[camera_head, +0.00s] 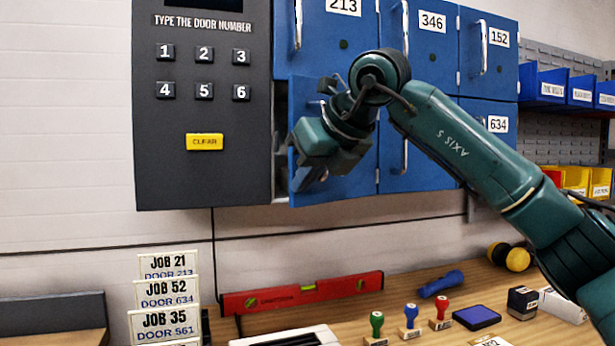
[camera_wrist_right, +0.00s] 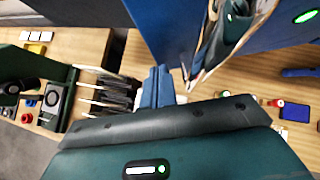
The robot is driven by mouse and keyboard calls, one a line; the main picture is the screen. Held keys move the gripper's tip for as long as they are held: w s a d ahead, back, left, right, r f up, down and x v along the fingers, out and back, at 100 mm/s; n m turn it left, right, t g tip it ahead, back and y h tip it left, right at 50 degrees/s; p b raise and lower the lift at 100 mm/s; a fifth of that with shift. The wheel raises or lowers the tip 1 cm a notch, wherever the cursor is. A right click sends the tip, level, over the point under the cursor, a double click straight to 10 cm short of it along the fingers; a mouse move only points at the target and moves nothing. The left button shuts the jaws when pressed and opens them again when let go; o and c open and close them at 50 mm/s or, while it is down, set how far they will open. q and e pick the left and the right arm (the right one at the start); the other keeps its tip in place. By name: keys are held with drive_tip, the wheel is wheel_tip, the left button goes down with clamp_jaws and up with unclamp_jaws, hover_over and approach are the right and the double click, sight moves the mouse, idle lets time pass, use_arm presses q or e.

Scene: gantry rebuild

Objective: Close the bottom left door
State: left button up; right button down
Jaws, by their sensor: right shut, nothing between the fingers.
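The bottom left door (camera_head: 348,182) is a blue panel in the lower row of the locker, beside the dark keypad panel. It stands ajar: its free left edge is swung out toward me, and a dark gap shows beside the keypad. A large blue surface at the upper right of the right wrist view (camera_wrist_right: 185,25) looks like this door. My right gripper (camera_head: 312,174) is shut and empty in front of the door near its free edge. I cannot tell whether it touches. My arm hides the door's upper part and any number there. My left gripper is not in view.
Neighbouring blue doors, 213 (camera_head: 318,45), 346 (camera_head: 425,50) and 634 (camera_head: 488,145), look closed. The keypad panel (camera_head: 240,180) is at left. Below, the bench holds job cards (camera_head: 163,325), a red level (camera_head: 300,294), stamps (camera_head: 440,315) and an ink pad (camera_head: 477,317).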

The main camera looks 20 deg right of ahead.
use_arm(q)
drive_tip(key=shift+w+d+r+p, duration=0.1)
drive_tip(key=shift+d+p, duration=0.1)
drive_tip(key=shift+p, duration=0.95)
use_arm(e)
drive_tip(key=w+m, duration=0.1)
drive_tip(key=w+a+m+h, duration=0.1)
drive_tip(key=w, duration=0.1)
drive_tip(key=w+a+m+h, duration=0.1)
drive_tip(key=w, duration=0.1)
drive_tip(key=shift+t, duration=0.3)
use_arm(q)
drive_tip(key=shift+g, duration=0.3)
